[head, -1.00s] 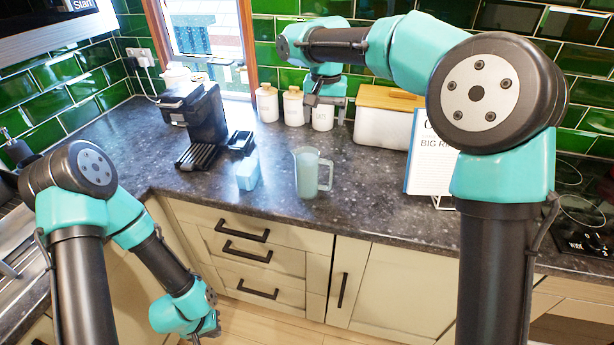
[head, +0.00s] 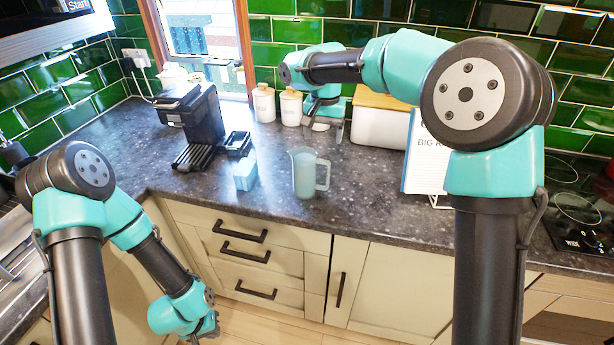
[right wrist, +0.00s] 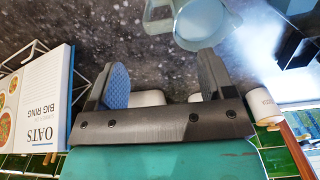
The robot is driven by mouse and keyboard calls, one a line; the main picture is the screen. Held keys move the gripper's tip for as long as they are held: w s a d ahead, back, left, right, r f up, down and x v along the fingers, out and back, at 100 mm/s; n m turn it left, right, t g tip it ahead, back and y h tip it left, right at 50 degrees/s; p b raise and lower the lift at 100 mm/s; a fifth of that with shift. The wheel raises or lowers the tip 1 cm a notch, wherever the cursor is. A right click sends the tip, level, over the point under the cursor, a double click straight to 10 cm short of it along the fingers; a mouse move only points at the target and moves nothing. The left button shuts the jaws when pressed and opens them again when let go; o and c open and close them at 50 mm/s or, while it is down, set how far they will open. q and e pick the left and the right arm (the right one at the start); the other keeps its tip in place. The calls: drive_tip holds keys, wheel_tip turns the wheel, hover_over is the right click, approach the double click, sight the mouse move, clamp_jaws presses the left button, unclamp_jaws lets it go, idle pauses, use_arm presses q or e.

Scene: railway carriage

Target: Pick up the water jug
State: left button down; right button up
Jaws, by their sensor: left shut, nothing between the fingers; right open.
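The water jug (head: 304,176), pale and translucent with a handle on its right side, stands upright on the dark worktop in the head view. In the right wrist view the jug (right wrist: 207,24) is at the top edge, partly cut off, with its handle to the left. My right gripper (head: 325,124) is open and empty, behind the jug and above the worktop. In the right wrist view its fingers (right wrist: 160,80) point toward the jug's side, apart from it. My left gripper (head: 208,330) is shut and empty, low in front of the drawers.
A pale blue box (head: 246,175) stands just left of the jug, with a black coffee machine (head: 203,120) behind it. White canisters (head: 264,104), a white bread bin (head: 376,127) and a recipe book (head: 425,160) stand at the back and right. The worktop in front of the jug is clear.

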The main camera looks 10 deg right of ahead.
sight(324, 161)
drive_tip(key=shift+f, duration=2.6)
drive_tip(key=shift+f, duration=0.1)
drive_tip(key=shift+d+f, duration=0.2)
drive_tip(key=shift+f, duration=2.35)
drive_tip(key=shift+c, duration=0.3)
drive_tip(key=shift+r, duration=0.1)
clamp_jaws()
